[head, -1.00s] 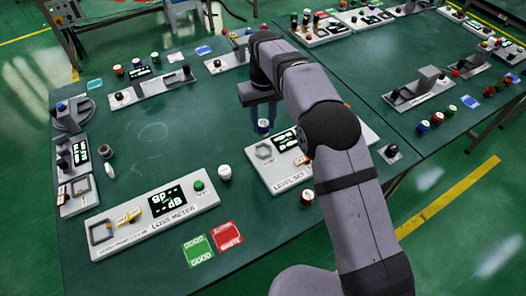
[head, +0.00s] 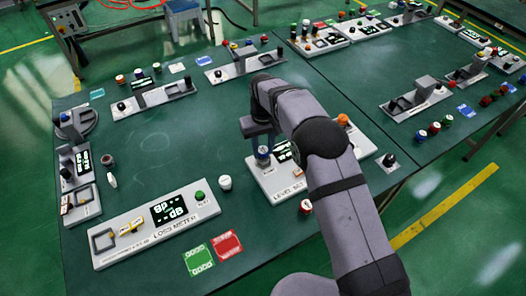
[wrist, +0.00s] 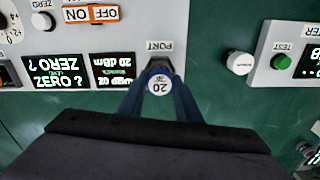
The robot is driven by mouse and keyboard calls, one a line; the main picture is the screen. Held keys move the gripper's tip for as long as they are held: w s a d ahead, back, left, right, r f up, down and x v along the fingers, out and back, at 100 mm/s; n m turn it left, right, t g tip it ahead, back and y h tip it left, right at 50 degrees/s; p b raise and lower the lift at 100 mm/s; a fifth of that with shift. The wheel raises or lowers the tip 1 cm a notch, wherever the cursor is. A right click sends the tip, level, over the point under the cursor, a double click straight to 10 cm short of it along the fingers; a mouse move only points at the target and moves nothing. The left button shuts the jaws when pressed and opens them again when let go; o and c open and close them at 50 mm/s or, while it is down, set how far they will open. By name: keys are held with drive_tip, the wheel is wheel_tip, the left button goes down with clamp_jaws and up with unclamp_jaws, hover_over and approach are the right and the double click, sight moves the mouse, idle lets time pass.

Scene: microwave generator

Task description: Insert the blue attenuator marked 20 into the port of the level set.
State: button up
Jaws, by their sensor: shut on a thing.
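My gripper (head: 262,158) is shut on the blue attenuator (wrist: 159,86), whose white top reads 20, upside down in the wrist view.
A white-capped attenuator (head: 225,182) stands left of the level set, near the loss meter (head: 155,228). A red-and-white one (head: 305,206) stands in front. Green and red cards (head: 198,259) lie at the table's front.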

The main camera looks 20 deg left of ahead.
sight(264, 150)
drive_tip(key=shift+f, duration=1.15)
drive_tip(key=shift+f, duration=0.2)
drive_tip(key=o, duration=1.2)
wheel_tip(264, 150, up, 12)
drive_tip(key=b, duration=0.3)
drive_tip(key=shift+r, duration=0.2)
drive_tip(key=shift+d, duration=0.1)
